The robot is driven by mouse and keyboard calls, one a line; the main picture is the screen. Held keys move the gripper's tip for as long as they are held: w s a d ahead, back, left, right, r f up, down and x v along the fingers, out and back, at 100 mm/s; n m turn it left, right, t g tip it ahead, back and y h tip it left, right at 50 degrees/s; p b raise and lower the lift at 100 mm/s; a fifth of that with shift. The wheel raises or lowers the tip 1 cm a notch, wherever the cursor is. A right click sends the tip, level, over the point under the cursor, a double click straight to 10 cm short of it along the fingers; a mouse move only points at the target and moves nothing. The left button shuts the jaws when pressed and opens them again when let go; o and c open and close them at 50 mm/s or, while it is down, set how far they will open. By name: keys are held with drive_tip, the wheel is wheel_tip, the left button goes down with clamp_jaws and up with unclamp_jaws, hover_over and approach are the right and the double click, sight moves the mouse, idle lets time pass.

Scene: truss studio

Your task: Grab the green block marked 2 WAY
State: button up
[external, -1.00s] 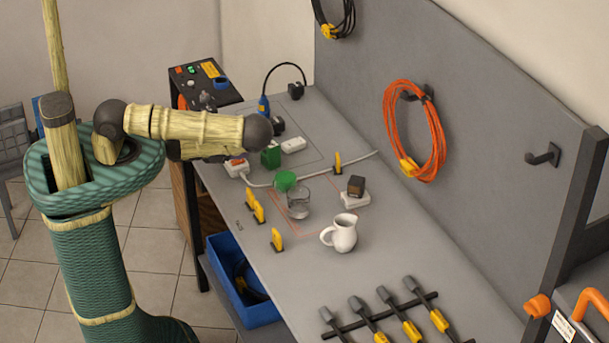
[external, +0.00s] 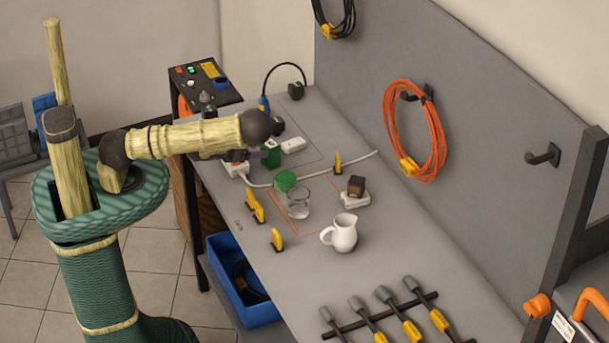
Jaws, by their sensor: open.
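Two green items stand on the grey bench; no marking is legible on either. One is an upright green block (external: 272,159) beside a white socket block. The other is a lower, rounder green piece (external: 285,180) behind the clear glass. I cannot tell from print which is marked 2 WAY.
A glass (external: 298,203), white jug (external: 344,233), dark block on a white base (external: 356,188) and white socket (external: 293,145) stand nearby. A pale cable (external: 318,173) crosses the bench. Yellow clips (external: 256,208) stand at the front edge.

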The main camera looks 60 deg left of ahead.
sight(270, 147)
drive_tip(key=shift+p+x, duration=0.7)
drive_tip(key=shift+x, duration=0.4)
drive_tip(key=shift+w+f, duration=0.1)
drive_tip(key=shift+w, duration=0.05)
drive_tip(key=shift+w, duration=0.1)
drive_tip(key=shift+p+x, duration=1.1)
drive_tip(key=shift+x, duration=1.4)
drive_tip(key=shift+d+f, duration=0.1)
drive_tip(key=shift+f, duration=0.05)
drive_tip(key=c, duration=1.3)
